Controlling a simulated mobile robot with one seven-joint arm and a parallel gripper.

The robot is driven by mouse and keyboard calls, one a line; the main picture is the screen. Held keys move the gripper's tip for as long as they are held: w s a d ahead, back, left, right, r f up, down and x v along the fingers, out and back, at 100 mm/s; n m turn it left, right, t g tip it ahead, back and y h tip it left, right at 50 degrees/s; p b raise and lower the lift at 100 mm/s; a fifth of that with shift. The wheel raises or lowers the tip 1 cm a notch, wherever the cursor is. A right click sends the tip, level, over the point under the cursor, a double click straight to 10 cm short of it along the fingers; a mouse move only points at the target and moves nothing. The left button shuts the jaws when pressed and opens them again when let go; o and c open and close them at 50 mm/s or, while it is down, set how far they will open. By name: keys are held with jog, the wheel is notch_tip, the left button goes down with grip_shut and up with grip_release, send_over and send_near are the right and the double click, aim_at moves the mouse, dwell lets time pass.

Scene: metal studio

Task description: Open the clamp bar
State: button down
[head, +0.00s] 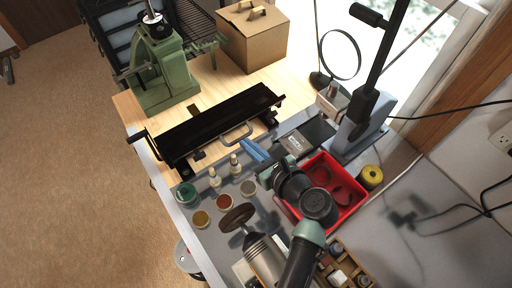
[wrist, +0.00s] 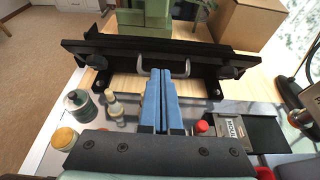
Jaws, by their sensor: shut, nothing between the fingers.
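A black metal bending tool with a long clamp bar (head: 205,122) lies across the wooden worktop. A silver U-shaped handle (head: 237,137) sticks out from its near side. In the wrist view the clamp bar (wrist: 215,58) spans the frame, with a dark knob near each end. The handle (wrist: 187,68) shows on both sides of my fingertips. My gripper (head: 248,148) has blue fingers pressed together, with nothing between them. In the wrist view the fingertips (wrist: 160,73) overlap the middle of the handle, hiding part of it. I cannot tell whether they touch it.
Small bottles (head: 215,178) and jars stand left of my gripper. A red bin (head: 352,208) is below my arm. A green press (head: 160,75) and a cardboard box (head: 252,40) stand behind the tool. A grey-based stand (head: 358,128) rises at right.

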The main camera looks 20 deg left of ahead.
aim_at(230, 125)
jog(key=shift+x, duration=2.5)
jog(key=shift+r+p, duration=0.15)
jog(key=shift+p, duration=0.2)
jog(key=p, duration=0.1)
jog(key=r+p, duration=0.1)
jog(key=p, duration=0.1)
jog(key=h+p, duration=0.1)
jog(key=shift+w+a+r+g+p, duration=0.2)
jog(key=shift+w+a+g+p, duration=0.05)
jog(key=shift+g+p, duration=0.15)
jog(key=shift+w+a+r+p, duration=0.1)
jog(key=shift+w+a+p, duration=0.25)
jog(key=shift+p, duration=0.3)
jog(key=shift+s, duration=0.15)
